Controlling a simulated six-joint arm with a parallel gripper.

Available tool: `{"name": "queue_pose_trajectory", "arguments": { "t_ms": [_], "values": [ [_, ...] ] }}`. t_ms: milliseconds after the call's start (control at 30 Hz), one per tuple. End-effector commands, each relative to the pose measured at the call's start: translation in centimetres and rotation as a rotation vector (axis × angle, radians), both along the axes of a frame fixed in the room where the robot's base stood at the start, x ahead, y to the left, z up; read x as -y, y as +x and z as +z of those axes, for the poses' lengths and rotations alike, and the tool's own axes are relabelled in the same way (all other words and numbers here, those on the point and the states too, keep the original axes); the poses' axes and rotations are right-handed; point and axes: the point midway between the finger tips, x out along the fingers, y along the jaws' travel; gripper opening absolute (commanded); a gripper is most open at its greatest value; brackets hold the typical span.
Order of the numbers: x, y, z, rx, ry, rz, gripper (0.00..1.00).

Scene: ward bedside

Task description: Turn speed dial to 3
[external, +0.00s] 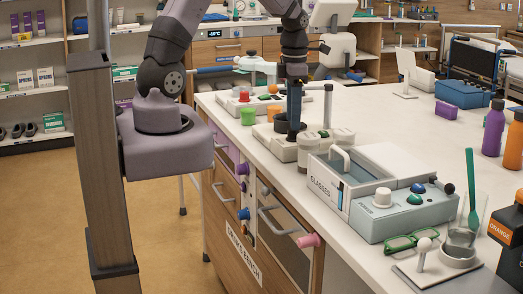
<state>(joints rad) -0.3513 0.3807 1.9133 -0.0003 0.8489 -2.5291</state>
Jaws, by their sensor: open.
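My gripper (294,128) points straight down over the white base of a bench device (283,148) on the counter. Its fingertips are close to the device, but I cannot tell whether they touch it. The gap between the fingers is hard to see from this side, and nothing shows held. I cannot make out which knob is the speed dial. A grey-green box (402,214) to the front right carries a white knob (382,197), a green knob (415,199) and a blue knob (418,187). Its label is too small to read, and no dial setting is legible.
Drawer handles (270,222) and a pink knob (308,241) stick out from the counter front.

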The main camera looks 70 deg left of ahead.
Motion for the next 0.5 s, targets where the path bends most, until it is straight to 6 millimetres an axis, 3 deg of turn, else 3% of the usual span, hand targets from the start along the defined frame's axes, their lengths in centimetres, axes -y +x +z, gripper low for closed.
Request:
{"name": "queue_pose_trajectory", "arguments": {
  "t_ms": [200, 500],
  "values": [
    [0.0, -0.1, -2.2, -0.002, 0.000, -0.001, 0.44],
    [0.0, 0.0, -3.0, 0.001, 0.001, -0.001, 0.44]
  ]
}}
